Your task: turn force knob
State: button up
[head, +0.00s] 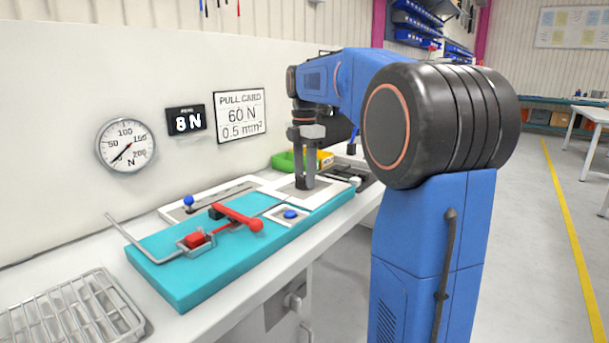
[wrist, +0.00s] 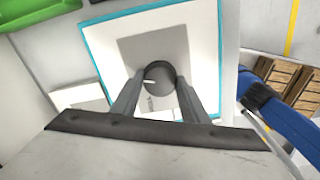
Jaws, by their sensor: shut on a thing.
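The force knob (wrist: 159,83) is a dark round knob with a white pointer mark, on a white plate edged in teal. My gripper (wrist: 160,98) is shut on it, one finger on each side, in the wrist view. In the wrist view the white mark points left. In the head view my gripper (head: 305,183) reaches straight down to the far end of the teal fixture (head: 185,284), and its fingers hide the knob there. A dial gauge (head: 126,145) on the wall has its needle at the lower left. A small display (head: 186,120) reads 8 N. A card (head: 240,115) reads PULL CARD, 60 N, 0.5 mm².
The fixture also carries a red lever (head: 237,217), a red block (head: 195,240) and a blue button (head: 290,214). A blue-topped knob (head: 188,201) stands behind them. A wire rack (head: 75,312) is at the front left. Green and yellow bins (head: 284,161) stand behind my gripper.

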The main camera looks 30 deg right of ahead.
jog(key=m, duration=0.6)
jog(key=shift+m, duration=0.3)
jog(key=m, duration=0.5)
jog(key=shift+m, duration=0.4)
jog(key=o, duration=1.1)
jog(key=shift+c, duration=0.2)
jog(key=shift+r, duration=0.1)
notch_tip(320, 180, up, 17)
jog(key=shift+r, duration=0.1)
